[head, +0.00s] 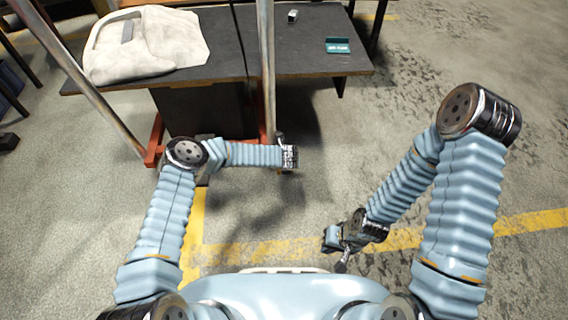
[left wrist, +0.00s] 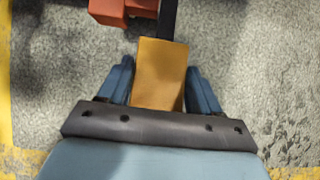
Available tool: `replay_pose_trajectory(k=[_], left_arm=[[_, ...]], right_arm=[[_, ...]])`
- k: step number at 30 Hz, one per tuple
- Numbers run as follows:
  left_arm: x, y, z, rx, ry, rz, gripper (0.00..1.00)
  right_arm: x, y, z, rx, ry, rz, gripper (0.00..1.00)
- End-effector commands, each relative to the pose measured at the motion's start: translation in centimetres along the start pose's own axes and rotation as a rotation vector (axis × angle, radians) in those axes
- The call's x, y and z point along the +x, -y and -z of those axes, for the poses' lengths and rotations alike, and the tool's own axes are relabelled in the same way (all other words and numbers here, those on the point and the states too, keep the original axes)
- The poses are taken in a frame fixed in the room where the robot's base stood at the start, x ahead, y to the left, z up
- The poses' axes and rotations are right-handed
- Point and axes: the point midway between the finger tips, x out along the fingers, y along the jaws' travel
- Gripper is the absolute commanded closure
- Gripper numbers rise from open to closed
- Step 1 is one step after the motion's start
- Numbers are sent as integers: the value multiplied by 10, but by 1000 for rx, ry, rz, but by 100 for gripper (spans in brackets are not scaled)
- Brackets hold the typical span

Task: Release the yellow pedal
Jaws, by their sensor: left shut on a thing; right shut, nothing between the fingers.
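The yellow pedal (left wrist: 160,78) shows in the left wrist view as an orange-yellow plate on a dark bar. The bar runs up beside an orange-red block (left wrist: 122,9). My left gripper (left wrist: 160,66) has a blue finger on each side of the pedal and is shut on it. In the head view the pedal is not seen, and the left arm's wrist (head: 289,157) is beside the foot of a metal post. My right gripper (head: 342,262) is shut and empty, low over the floor near my base.
A dark table (head: 225,50) stands ahead, with a pale cloth-like object (head: 150,50), a green box (head: 338,46) and a small metal piece (head: 293,16) on it. Metal posts (head: 267,80) rise from an orange-red base (head: 153,150). The floor at right is clear.

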Motion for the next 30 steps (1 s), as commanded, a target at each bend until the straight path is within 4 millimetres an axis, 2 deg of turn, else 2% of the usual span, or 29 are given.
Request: replay_pose_trajectory(k=[1,28,29,30], left_arm=[[-5,0,-13,-4,23,3,91],[-5,1,-13,-4,23,4,91],[-5,1,-13,-4,23,4,35],[-5,1,-13,-5,22,4,29]], right_arm=[[-1,0,0,0,0,0,100],[-1,0,0,0,0,0,100],[-1,0,0,0,0,0,100],[-1,0,0,0,0,0,100]])
